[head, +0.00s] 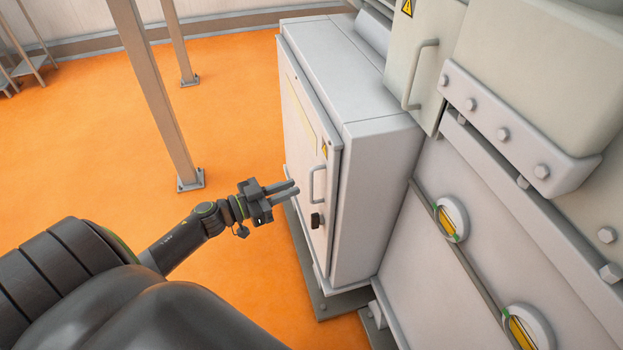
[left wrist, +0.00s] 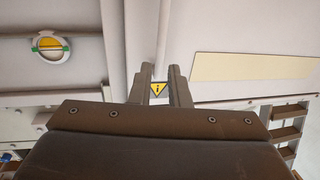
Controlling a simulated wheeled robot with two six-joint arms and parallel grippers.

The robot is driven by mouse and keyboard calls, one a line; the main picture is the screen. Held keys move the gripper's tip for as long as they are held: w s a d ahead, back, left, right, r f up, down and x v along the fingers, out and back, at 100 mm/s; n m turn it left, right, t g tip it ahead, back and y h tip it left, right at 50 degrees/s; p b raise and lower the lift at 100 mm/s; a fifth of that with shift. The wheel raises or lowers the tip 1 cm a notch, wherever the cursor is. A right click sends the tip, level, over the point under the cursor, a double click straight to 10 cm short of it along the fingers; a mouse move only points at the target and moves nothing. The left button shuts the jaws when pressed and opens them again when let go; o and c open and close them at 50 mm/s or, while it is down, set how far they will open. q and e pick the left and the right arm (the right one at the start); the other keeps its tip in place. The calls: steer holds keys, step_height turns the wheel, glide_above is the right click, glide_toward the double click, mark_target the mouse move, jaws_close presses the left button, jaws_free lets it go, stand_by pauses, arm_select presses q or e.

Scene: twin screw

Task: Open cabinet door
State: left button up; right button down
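The grey cabinet (head: 378,165) stands right of centre in the head view, its door (head: 305,150) facing left and looking shut. The door has a light bar handle (head: 312,184), a black latch or lock (head: 317,220) below it and a yellow warning sign (head: 324,150) above. My left gripper (head: 296,187) points at the door beside the handle, with its fingers apart and nothing seen between them. In the left wrist view the fingers (left wrist: 161,78) are apart, with a warning sign (left wrist: 157,90) showing between them. Contact with the handle cannot be told. My right gripper is not in view.
A large machine with bolted plates (head: 520,130) and round gauges (head: 451,218) stands right of the cabinet. A grey post (head: 155,95) rises from the orange floor (head: 235,110) on the left. The floor in front of the door looks clear.

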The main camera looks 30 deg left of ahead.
arm_select(q)
glide_above(311, 200)
steer(key=shift+w+a, duration=0.1)
steer(key=shift+w, duration=0.2)
jaws_close()
